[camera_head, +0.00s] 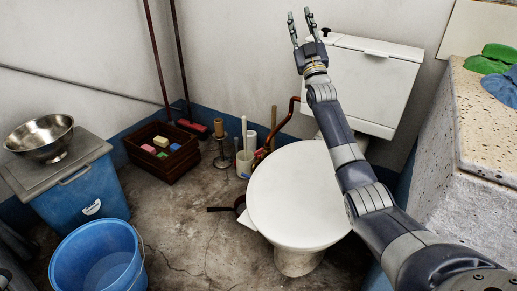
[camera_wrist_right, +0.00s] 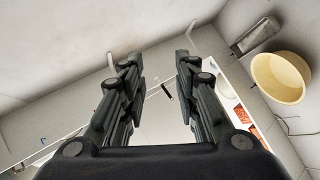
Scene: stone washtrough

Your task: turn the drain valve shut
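I cannot make out a drain valve for certain in either view. The stone washtrough (camera_head: 485,135) stands at the right edge of the head view, and only part of it shows. My right gripper (camera_head: 299,14) is raised in front of the wall, by the left end of the toilet tank (camera_head: 365,85). Its two fingers point up and stand apart with nothing between them. In the wrist view the fingers of the right gripper (camera_wrist_right: 158,62) are also apart and empty. My left gripper is not in view.
A toilet with a closed white lid (camera_head: 300,195) stands below my right arm. A blue bucket (camera_head: 98,262), a blue bin (camera_head: 85,190) with a metal bowl (camera_head: 42,135), and a brown crate (camera_head: 135,150) are at left. Green (camera_head: 485,62) and blue cloths (camera_head: 503,88) lie on the trough.

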